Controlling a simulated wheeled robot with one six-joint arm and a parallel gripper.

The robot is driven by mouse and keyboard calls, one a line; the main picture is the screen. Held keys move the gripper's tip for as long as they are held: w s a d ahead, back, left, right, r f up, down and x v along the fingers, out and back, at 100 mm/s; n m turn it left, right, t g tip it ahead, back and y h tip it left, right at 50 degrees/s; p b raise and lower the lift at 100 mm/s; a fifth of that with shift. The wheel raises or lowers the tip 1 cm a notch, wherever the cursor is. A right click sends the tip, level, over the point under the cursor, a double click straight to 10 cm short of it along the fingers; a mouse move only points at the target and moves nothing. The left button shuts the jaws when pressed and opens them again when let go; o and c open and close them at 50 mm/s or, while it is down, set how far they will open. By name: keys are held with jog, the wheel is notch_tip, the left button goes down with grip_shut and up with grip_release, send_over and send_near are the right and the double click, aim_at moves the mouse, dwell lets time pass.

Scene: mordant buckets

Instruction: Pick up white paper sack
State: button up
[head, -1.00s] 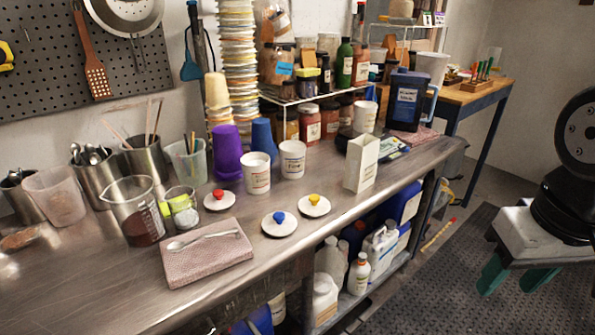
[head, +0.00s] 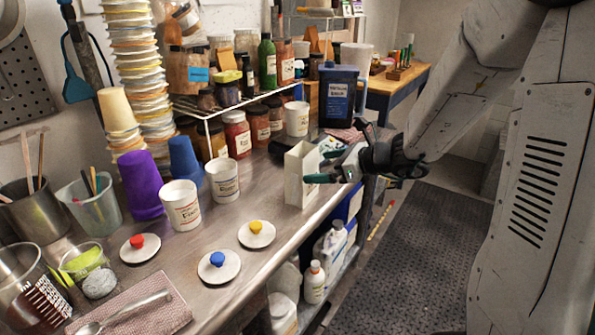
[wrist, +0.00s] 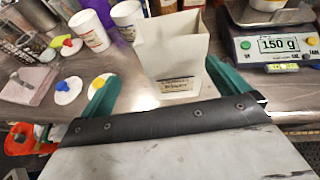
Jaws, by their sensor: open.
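The white paper sack (head: 297,178) stands upright near the front edge of the steel bench in the head view. Its top is open, and a small label shows low on its face in the wrist view (wrist: 172,52). My gripper (head: 325,168) is at the sack's right side, at about mid-height. Its green fingers are open; in the wrist view (wrist: 160,74) one lies to each side of the sack, with the sack ahead between them. One finger overlaps the sack's right edge in the head view; I cannot tell whether it touches.
A scale (wrist: 275,45) reading 150 g is right of the sack in the wrist view. Two white labelled cups (head: 182,207) (head: 223,181) and lids with yellow (head: 257,235), blue (head: 218,267) and red (head: 139,248) knobs are to its left.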

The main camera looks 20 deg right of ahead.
aim_at(312, 169)
jog(key=w, duration=0.1)
jog(key=w+f+m, duration=0.1)
jog(key=w, duration=0.1)
jog(key=shift+f, duration=0.15)
jog(key=shift+w+a+f, duration=0.15)
jog(key=shift+w+a, duration=0.05)
jog(key=shift+a, duration=0.15)
jog(key=w+a+f, duration=0.2)
jog(key=shift+w+a+f, duration=0.1)
jog(key=shift+w+f, duration=0.3)
jog(key=shift+w+a+f+t, duration=0.15)
jog(key=shift+w+a+t, duration=0.15)
jog(key=c, duration=1)
jog(key=shift+c, duration=0.4)
